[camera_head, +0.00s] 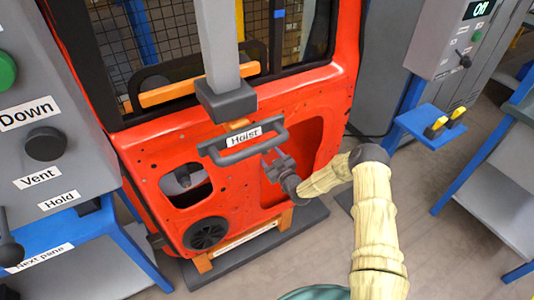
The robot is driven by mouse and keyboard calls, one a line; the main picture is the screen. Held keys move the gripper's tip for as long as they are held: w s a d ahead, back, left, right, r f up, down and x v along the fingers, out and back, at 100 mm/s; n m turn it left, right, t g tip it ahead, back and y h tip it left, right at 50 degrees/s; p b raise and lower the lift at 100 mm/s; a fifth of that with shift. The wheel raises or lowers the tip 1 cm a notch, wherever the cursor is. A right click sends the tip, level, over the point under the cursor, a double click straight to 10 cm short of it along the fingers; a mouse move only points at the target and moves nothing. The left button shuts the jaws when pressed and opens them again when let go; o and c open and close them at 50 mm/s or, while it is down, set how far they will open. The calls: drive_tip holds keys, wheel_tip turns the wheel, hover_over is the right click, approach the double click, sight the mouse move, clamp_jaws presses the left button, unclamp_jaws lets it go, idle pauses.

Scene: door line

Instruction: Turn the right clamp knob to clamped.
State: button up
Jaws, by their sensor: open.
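My gripper (279,163) is open, at the end of my pale arm, in front of the right opening of the red door (150,160). It appears to hold nothing; its distance from the door is hard to judge. No knob in view carries a readable clamp label, so I cannot tell which is the right clamp knob. A grey box (437,35) at the upper right has a dark lever knob (463,58), a small button and a display (479,10) reading "Off".
A grey hoist (226,97) with a handle (243,146) labelled "Hoist" hangs before the door, close to my gripper. A grey panel (80,105) with "Down", "Vent" and "Hold" stands left. A blue shelf (427,120) holds yellow-and-black items at right. Floor at lower right is clear.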

drive_tip(key=shift+w+a, duration=0.15)
drive_tip(key=shift+w, duration=0.5)
drive_tip(key=shift+a, duration=0.35)
drive_tip(key=shift+c, duration=0.4)
drive_tip(key=shift+d, duration=0.1)
drive_tip(key=c, duration=0.9)
